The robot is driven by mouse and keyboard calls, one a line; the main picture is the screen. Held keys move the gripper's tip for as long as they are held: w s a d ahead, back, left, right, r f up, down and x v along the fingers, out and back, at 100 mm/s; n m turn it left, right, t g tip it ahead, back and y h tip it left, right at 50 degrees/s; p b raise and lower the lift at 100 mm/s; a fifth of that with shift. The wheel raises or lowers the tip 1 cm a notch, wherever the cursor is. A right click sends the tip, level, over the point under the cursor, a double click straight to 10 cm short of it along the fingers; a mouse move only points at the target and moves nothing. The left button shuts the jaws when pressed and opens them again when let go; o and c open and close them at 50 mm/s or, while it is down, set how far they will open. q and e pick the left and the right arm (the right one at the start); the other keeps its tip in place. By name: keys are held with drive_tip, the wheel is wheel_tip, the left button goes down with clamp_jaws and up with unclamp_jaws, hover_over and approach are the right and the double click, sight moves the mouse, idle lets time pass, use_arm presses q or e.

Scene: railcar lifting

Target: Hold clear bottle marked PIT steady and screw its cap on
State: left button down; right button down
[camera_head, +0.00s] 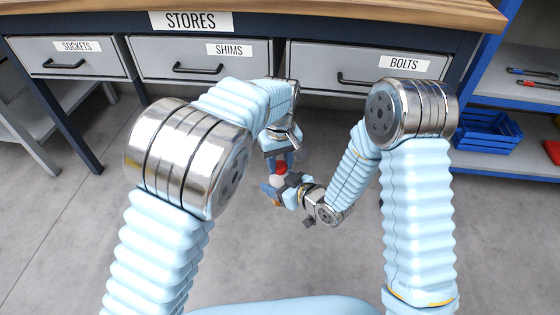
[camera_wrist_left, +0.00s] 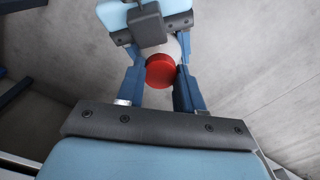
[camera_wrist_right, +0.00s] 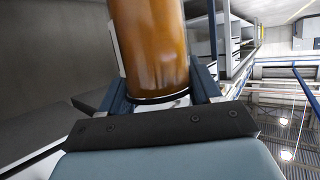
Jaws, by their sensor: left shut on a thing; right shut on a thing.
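A red cap (camera_wrist_left: 160,71) sits between the fingers of my left gripper (camera_wrist_left: 160,78), which is shut on it from above. The head view also shows my left gripper (camera_head: 281,164) and a bit of the red cap (camera_head: 281,169). My right gripper (camera_head: 276,187) is shut on the bottle (camera_head: 277,181) just below the cap. The right wrist view shows the bottle's amber-brown body (camera_wrist_right: 152,45) with a dark ring and pale part near the fingers. The cap is over the bottle's pale top; whether its threads are engaged is hidden. No PIT marking is legible.
A workbench (camera_head: 345,12) with drawers marked SOCKETS, SHIMS and BOLTS stands beyond the grippers. A blue shelf unit with a blue crate (camera_head: 486,132) is at the right. Open grey floor (camera_head: 245,245) lies around and below the grippers.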

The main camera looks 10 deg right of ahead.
use_arm(q)
drive_tip(key=c, duration=0.7)
unclamp_jaws()
drive_tip(key=shift+r, duration=2.3)
drive_tip(key=shift+c, duration=0.4)
wheel_tip(320, 180, up, 4)
drive_tip(key=shift+f+m, duration=0.15)
drive_tip(key=shift+m, duration=0.45)
